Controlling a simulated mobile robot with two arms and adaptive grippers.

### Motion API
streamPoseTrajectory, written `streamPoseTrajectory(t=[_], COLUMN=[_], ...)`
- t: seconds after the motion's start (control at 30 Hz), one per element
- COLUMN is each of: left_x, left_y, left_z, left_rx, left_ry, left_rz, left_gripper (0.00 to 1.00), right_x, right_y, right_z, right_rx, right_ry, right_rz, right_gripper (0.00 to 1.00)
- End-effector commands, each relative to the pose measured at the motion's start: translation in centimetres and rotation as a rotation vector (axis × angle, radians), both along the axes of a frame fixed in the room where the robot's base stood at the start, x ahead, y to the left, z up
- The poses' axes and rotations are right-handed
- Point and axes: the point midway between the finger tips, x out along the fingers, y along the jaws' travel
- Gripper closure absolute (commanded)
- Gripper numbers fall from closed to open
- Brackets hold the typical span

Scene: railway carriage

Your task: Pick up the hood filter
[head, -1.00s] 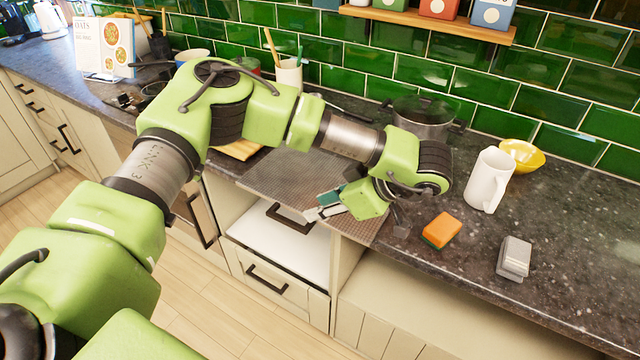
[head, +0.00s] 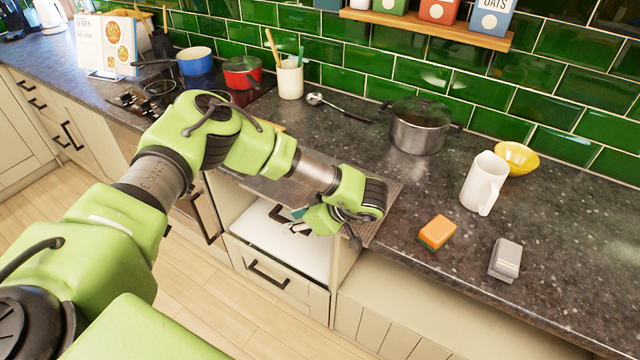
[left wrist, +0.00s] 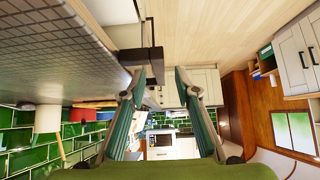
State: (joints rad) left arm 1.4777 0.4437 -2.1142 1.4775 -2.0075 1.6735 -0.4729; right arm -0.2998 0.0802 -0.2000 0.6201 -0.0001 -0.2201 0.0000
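The hood filter is a flat grey mesh panel (head: 388,213) on the worktop, reaching over its front edge. My left arm and gripper hide much of its middle. In the left wrist view the mesh (left wrist: 60,45) fills the upper left, beside the fingers. My left gripper (head: 296,221) is at the panel's front edge, in front of the cabinet, with its fingers pointing left. The left wrist view shows its two green-padded fingers (left wrist: 157,90) apart with nothing between them. Whether a finger touches the panel, I cannot tell. My right gripper is not in view.
A steel pot (head: 420,127), white jug (head: 483,182), yellow bowl (head: 517,158), orange sponge (head: 437,232) and grey object (head: 505,259) stand right of the filter. A ladle (head: 335,107) lies behind it. A dark handle (left wrist: 140,62) is close to the fingertips in the left wrist view.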

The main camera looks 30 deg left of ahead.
Motion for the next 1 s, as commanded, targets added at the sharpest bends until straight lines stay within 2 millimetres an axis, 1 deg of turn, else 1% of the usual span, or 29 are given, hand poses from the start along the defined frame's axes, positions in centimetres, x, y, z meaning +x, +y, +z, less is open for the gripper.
streamPoseTrajectory(t=[0.13, 0.23, 0.27, 0.6, 0.73, 0.87, 0.97, 1.0], left_x=[0.0, 0.0, 0.0, 0.1, 0.1, 0.2, 0.1, -0.5], left_y=[0.0, -0.1, -0.1, -0.1, -0.1, -0.1, -0.1, -0.5], left_z=[0.0, 0.0, 0.0, 0.1, 0.5, 1.7, 3.3, 3.7], left_rx=[0.000, 0.000, 0.000, 0.000, -0.001, -0.002, -0.003, -0.003], left_ry=[0.000, 0.000, 0.000, -0.002, -0.003, -0.005, -0.007, -0.003], left_rz=[0.000, 0.000, 0.000, 0.001, 0.001, 0.001, 0.000, -0.003], left_gripper=[0.71, 0.97, 1.00, 1.00, 1.00, 1.00, 1.00, 1.00], right_x=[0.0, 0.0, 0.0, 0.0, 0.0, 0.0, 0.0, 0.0], right_y=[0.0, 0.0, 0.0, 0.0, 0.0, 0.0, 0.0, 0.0], right_z=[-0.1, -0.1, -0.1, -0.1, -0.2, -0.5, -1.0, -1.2], right_rx=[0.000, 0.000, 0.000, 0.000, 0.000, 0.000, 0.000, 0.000], right_ry=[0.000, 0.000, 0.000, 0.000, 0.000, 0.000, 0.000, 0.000], right_rz=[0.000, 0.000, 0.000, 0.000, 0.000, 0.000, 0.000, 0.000], right_gripper=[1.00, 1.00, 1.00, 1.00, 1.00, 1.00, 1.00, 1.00])
